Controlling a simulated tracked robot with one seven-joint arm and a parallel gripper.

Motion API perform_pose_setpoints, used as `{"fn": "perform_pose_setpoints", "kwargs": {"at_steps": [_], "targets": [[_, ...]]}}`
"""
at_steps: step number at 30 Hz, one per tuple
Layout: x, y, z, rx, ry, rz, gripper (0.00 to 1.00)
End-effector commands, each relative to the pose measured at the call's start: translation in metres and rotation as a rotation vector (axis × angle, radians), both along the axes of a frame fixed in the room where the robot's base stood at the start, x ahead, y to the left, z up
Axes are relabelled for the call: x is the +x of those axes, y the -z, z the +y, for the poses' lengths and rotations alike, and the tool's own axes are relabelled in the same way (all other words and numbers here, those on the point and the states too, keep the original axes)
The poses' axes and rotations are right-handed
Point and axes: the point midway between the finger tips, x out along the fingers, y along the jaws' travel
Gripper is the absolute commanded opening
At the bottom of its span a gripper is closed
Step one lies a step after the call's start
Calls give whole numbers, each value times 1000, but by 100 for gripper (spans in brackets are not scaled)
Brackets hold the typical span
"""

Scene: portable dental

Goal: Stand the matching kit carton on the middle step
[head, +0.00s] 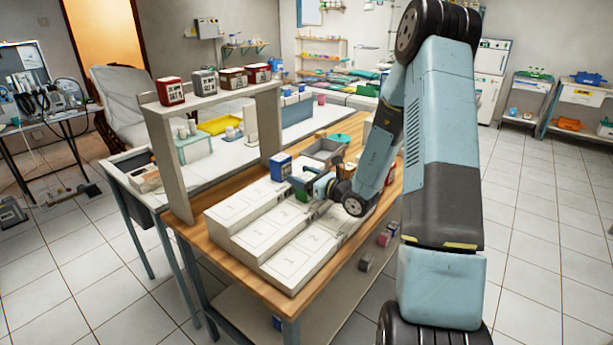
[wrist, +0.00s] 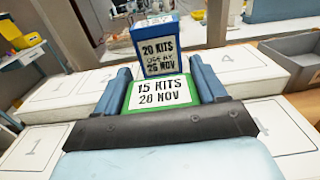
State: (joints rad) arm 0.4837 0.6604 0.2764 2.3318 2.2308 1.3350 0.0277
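A white stepped stand (head: 270,235) with numbered squares is on the wooden table. My gripper (head: 312,187) is over its far part. In the wrist view, my gripper's blue fingers (wrist: 163,88) lie against both sides of a green carton (wrist: 160,95) labelled "15 KITS 20 NOV". A bit of the green carton (head: 301,195) shows in the head view; I cannot tell whether it touches a step. A blue carton (wrist: 157,47) labelled "20 KITS USE BY 25 NOV" stands just beyond it. It also shows in the head view (head: 280,166), upright on the stand's upper step.
A raised shelf (head: 220,97) on the left holds a red (head: 170,91), a grey (head: 204,83) and further cartons. A grey tray (head: 325,149) is behind the stand. The stand's near squares are bare. Small boxes (head: 384,238) lie on the lower shelf.

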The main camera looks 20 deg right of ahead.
Motion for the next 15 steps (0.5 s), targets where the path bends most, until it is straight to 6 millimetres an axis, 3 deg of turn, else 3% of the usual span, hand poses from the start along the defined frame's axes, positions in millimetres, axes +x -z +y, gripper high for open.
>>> {"fn": "perform_pose_setpoints", "kwargs": {"at_steps": [7, 15], "targets": [[0, 0, 0, 0, 1, 0, 95], [0, -1, -1, 0, 1, 0, 95]]}}
